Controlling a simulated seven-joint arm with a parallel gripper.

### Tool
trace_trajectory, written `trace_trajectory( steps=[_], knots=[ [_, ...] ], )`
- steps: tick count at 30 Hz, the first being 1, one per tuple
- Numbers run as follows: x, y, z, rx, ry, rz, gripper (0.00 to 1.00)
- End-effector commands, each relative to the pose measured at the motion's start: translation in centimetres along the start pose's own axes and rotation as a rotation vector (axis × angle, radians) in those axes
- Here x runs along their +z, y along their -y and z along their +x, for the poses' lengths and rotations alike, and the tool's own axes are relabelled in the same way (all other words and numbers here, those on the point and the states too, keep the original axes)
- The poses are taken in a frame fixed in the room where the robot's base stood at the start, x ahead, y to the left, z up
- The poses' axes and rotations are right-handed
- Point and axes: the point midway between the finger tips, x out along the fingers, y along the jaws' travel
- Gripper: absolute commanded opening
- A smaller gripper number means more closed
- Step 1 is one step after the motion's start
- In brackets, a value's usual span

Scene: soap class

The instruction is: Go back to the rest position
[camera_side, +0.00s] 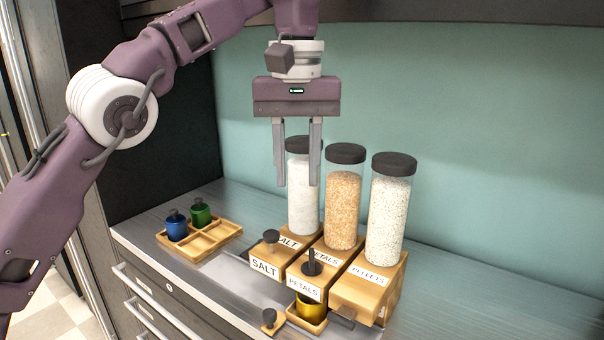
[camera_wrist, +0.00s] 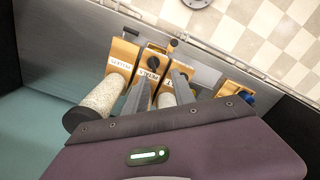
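My gripper (camera_side: 297,184) hangs pointing down in the side view, above and in front of the salt jar. Its two fingers are apart with nothing between them. In the wrist view the fingers (camera_wrist: 158,95) reach over the dispensers. The salt dispenser (camera_side: 304,200), the petals dispenser (camera_side: 342,213) and the pellets dispenser (camera_side: 388,222) stand in a row, each a dark-lidded jar on a wooden base. My gripper partly covers the salt jar in the side view.
A wooden tray (camera_side: 222,236) at left holds a blue bottle (camera_side: 177,228) and a green bottle (camera_side: 200,213). A gold cup (camera_side: 311,308) sits at the petals dispenser's front. A small wooden piece with a dark knob (camera_side: 269,319) is beside it. The counter between tray and dispensers is clear.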

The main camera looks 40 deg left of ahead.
Motion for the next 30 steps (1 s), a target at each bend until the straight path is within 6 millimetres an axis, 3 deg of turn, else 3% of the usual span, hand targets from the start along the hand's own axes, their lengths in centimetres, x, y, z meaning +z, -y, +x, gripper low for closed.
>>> trace_trajectory(
  steps=[10,13,17,20,23,27,30],
  knots=[
    [0.0,0.1,-0.1,0.002,0.000,0.000,0.31],
    [-0.4,1.5,-1.3,0.040,0.001,0.005,0.31],
    [-0.2,6.8,-4.0,0.151,-0.029,0.060,0.31],
    [1.8,11.6,-4.2,0.219,-0.089,0.150,0.31],
    [5.1,16.1,-2.5,0.250,-0.178,0.264,0.31],
    [10.2,21.2,2.5,0.233,-0.325,0.435,0.31],
    [12.8,23.6,6.2,0.196,-0.409,0.534,0.31]
  ],
)
